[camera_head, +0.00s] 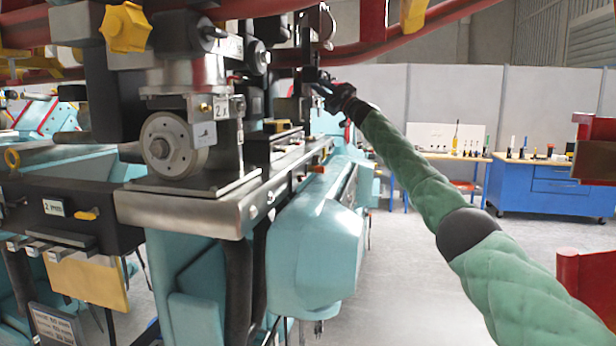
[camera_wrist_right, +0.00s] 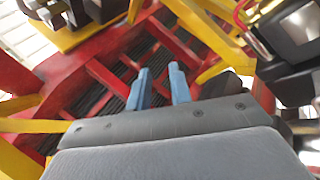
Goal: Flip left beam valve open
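My right arm reaches in from the right of the head view, and its dark gripper (camera_head: 322,87) is beside the coaster train, at the far end of its metal beam. In the right wrist view the two blue fingers of this gripper (camera_wrist_right: 161,80) stand apart with nothing between them. No part is clearly recognisable as the left beam valve. A yellow star-shaped knob (camera_head: 126,28) and a small yellow lever (camera_head: 86,214) show on the near left of the train, away from the gripper. My left gripper is out of view.
Red rails (camera_head: 385,42) run overhead. Teal train bodies (camera_head: 312,250) fill the left and middle. Red bars (camera_wrist_right: 110,75) and yellow bars (camera_wrist_right: 222,68) surround the fingers in the wrist view. A blue workbench (camera_head: 545,187) stands at the back right. Grey floor (camera_head: 400,260) is open beneath my arm.

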